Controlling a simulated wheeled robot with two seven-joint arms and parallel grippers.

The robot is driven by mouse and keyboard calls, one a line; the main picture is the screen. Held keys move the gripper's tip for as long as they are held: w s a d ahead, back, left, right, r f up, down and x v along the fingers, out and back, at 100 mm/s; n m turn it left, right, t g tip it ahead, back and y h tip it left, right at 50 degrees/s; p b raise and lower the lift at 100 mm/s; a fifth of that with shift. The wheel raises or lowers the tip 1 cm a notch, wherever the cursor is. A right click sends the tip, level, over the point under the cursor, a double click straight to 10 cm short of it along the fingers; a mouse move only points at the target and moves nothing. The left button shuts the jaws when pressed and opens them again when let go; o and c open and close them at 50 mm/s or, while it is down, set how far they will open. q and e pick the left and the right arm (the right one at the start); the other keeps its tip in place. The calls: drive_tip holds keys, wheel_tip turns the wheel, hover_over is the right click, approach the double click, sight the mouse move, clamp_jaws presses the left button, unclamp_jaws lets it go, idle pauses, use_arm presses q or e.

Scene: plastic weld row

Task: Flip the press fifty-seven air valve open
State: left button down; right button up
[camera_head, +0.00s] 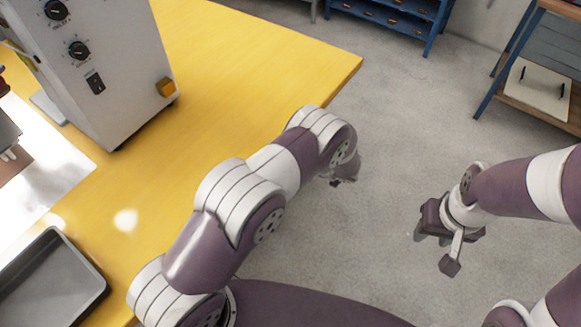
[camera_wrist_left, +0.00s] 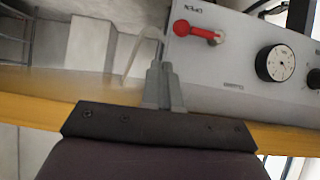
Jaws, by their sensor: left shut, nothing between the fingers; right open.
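In the left wrist view a red valve lever (camera_wrist_left: 198,32) sits on a light grey panel, below small lettering that looks upside down. It lies nearly level, with a metallic piece at its right end. My left gripper (camera_wrist_left: 158,68) is shut and empty, its grey fingers pointing toward the panel, just left of and below the lever; I see no contact. In the head view a white machine (camera_head: 110,75) with black knobs stands on the yellow table; no red lever shows on its visible sides. My right gripper (camera_head: 434,251) is open and empty above the floor.
A black knob with a white dial (camera_wrist_left: 276,63) is right of the lever. In the head view a dark tray (camera_head: 52,285) lies at the table's lower left. The yellow table (camera_head: 250,75) is clear right of the machine. A blue drawer cabinet (camera_head: 390,18) stands behind.

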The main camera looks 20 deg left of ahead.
use_arm(q)
drive_tip(key=w+v, duration=0.1)
drive_tip(key=v, duration=0.9)
drive_tip(key=shift+d+b, duration=0.25)
drive_tip(key=shift+b, duration=0.2)
